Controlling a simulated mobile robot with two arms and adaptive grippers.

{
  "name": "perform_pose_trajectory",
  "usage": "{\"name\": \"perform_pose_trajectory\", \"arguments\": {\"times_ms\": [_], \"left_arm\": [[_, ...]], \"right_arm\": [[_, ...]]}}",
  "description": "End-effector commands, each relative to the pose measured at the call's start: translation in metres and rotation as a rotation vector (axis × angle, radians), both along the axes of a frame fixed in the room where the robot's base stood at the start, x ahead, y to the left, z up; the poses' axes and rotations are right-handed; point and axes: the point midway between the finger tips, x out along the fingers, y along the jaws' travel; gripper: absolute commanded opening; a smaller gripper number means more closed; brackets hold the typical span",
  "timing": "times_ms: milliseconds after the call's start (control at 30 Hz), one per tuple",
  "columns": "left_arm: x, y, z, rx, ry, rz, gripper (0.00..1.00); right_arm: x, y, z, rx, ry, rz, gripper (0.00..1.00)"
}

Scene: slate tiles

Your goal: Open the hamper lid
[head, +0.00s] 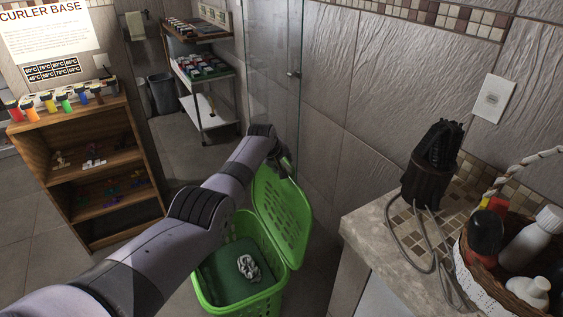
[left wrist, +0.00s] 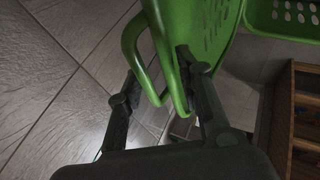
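The green hamper (head: 203,287) stands on the floor at the lower centre of the head view. Its perforated lid (head: 283,215) is raised and leans up on the hamper's right side, so the inside shows. A pale crumpled cloth lies on dark green fabric inside. My left arm reaches across to the lid's top edge, and my left gripper (head: 283,160) is there. In the left wrist view, the fingers of the left gripper (left wrist: 160,90) are spread apart on either side of the lid's looped green handle (left wrist: 165,50). Firm contact cannot be told. My right gripper is not in view.
A stone counter (head: 375,232) at right holds a black appliance (head: 433,165) with a cord and a wicker basket of bottles. A wooden shelf (head: 85,175) stands at left. A glass panel (head: 272,80) and tiled wall rise behind the lid. Floor is free between shelf and hamper.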

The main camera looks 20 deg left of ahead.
Motion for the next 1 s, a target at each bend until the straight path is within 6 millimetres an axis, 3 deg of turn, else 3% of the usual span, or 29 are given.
{"name": "perform_pose_trajectory", "arguments": {"times_ms": [233,567,1000], "left_arm": [[-0.003,0.002,0.005,0.002,0.001,0.0,0.3],[-0.02,0.003,0.027,0.005,-0.003,0.0,0.3],[-0.055,0.004,0.075,0.001,-0.003,0.0,0.3]], "right_arm": [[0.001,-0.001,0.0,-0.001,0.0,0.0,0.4],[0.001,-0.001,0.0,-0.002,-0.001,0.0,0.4],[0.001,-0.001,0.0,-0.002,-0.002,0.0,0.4]]}}
